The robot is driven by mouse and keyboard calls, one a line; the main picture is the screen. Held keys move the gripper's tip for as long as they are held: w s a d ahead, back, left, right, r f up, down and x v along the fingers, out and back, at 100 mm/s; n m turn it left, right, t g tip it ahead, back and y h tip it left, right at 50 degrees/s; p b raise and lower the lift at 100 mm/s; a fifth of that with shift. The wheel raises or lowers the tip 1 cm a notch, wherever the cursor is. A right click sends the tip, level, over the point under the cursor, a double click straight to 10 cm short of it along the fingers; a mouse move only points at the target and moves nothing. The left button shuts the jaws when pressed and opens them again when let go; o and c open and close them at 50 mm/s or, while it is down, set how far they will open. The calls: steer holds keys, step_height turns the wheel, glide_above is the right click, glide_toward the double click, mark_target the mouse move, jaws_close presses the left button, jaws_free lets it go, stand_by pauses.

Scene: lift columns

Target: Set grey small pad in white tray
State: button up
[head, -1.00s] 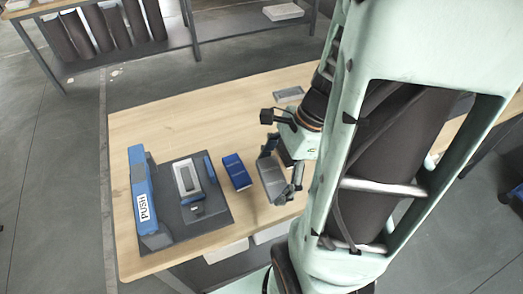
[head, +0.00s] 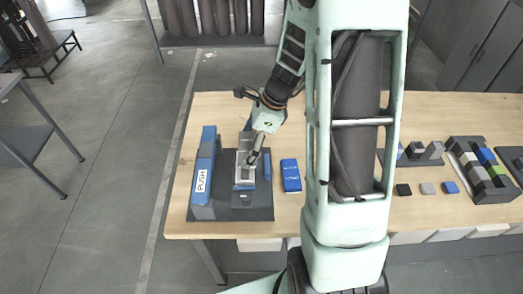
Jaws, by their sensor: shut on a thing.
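My gripper (head: 251,146) is shut on the grey small pad (head: 245,143), a flat grey slab. It holds the pad over the far part of the white tray (head: 245,184). The white tray is a pale rectangular frame on a dark grey base (head: 225,211) at the left of the table. The gripper and pad hide part of the tray, and I cannot tell whether the pad touches it.
A blue block marked PUSH (head: 202,178) stands along the base's left side. A blue box (head: 290,175) lies right of the base. Small blocks and a filled dark rack (head: 483,168) are on the wooden table's (head: 330,228) right side. My arm hides the table's middle.

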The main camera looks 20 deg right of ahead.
steer(key=shift+w+a+f, duration=0.15)
steer(key=shift+w+a, duration=0.2)
steer(key=shift+a, duration=0.15)
step_height(320, 180, down, 5)
steer(key=b, duration=0.4)
steer(key=shift+f+b, duration=0.25)
steer(key=shift+b, duration=0.15)
steer(key=shift+f, duration=0.6)
stand_by(1.4)
steer(key=o, duration=1.2)
steer(key=shift+c, duration=0.2)
step_height(320, 180, up, 8)
steer(key=p, duration=0.6)
steer(key=shift+f, duration=0.25)
